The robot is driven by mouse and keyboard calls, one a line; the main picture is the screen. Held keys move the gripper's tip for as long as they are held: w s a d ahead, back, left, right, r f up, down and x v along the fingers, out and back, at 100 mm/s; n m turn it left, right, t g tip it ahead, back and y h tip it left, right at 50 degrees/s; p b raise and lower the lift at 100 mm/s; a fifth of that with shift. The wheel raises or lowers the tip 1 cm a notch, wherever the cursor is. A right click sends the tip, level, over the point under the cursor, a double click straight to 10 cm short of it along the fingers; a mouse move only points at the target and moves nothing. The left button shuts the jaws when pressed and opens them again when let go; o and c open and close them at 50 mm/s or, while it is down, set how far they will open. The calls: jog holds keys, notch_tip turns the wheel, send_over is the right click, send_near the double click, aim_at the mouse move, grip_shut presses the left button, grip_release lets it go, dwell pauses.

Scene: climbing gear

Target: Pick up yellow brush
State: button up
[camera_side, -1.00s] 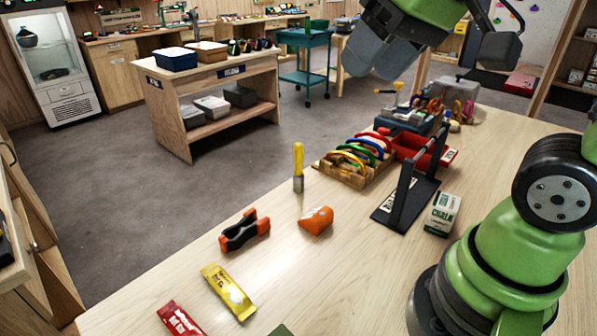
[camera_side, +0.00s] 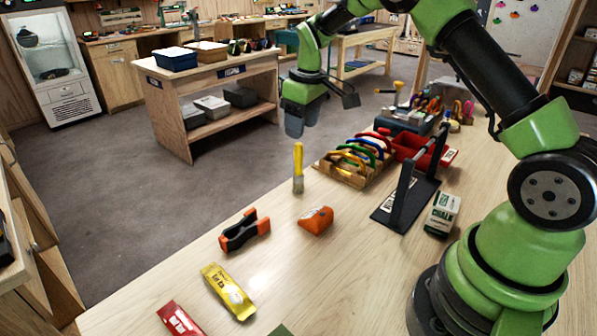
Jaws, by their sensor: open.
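The yellow brush (camera_side: 298,163) stands upright on the wooden table, yellow handle up and grey-brown bristle end down, near the table's far left edge. My gripper (camera_side: 297,128) hangs above the brush in the picture, pointing down, with nothing seen in it. Its grey fingers overlap each other in this view, and the gap between them is hard to see. The fingertips appear a little above the handle's top; the exact distance in depth cannot be told.
A wooden rack of coloured carabiners (camera_side: 350,163) stands right of the brush. An orange hold (camera_side: 316,220), a black-and-orange tool (camera_side: 244,231) and a yellow packet (camera_side: 227,291) lie nearer. A black stand (camera_side: 408,196), chalk box (camera_side: 441,214) and red bin (camera_side: 410,147) are further right.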

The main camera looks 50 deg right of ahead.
aim_at(299, 144)
jog(key=f, duration=0.5)
jog(key=w+f, duration=0.1)
jog(key=f, duration=0.1)
jog(key=shift+a+f, duration=0.2)
jog(key=shift+f, duration=0.05)
grip_shut()
